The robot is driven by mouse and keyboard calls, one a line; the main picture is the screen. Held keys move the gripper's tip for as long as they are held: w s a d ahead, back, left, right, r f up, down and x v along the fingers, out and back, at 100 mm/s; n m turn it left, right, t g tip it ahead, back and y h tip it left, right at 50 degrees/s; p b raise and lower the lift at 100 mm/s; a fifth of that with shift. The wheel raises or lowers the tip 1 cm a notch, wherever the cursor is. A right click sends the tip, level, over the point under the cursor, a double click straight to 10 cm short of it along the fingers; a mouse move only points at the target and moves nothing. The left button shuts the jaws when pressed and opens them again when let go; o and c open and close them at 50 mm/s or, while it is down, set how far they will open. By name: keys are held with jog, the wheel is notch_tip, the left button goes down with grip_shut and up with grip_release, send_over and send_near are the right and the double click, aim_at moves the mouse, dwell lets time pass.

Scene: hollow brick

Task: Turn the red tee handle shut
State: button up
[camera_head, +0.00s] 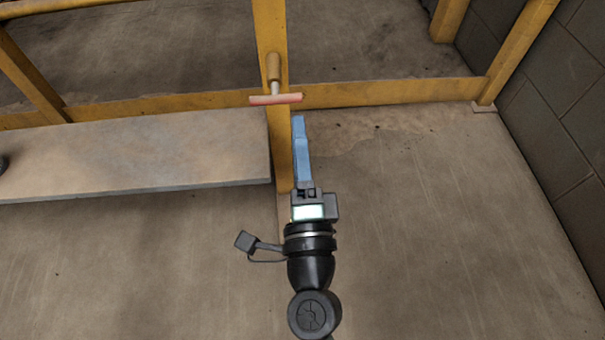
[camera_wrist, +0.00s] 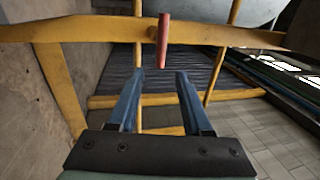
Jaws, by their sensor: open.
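The red tee handle (camera_head: 275,99) is a short bar on a pale stem with a brown fitting (camera_head: 274,68), mounted on a yellow post (camera_head: 283,150). In the head view the bar lies nearly level across the picture. In the wrist view the tee handle (camera_wrist: 163,41) looks upright, in front of a yellow rail. My gripper (camera_head: 298,118) has blue fingers and points at the handle from the near side, apart from it. In the wrist view my gripper (camera_wrist: 160,74) is open and empty, with the handle beyond and roughly between the fingertips.
A yellow rail (camera_head: 390,93) runs sideways behind the handle. A grey slab (camera_head: 130,155) lies to the left of the post. A block wall (camera_head: 560,110) stands at the right. The concrete floor (camera_head: 440,230) on the right is clear.

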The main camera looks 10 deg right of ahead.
jog(key=shift+s+f+b, duration=0.25)
jog(key=shift+s+b, duration=0.25)
jog(key=shift+s, duration=0.75)
jog(key=shift+s+f+b, duration=0.25)
jog(key=shift+s+b, duration=0.25)
jog(key=shift+s, duration=0.75)
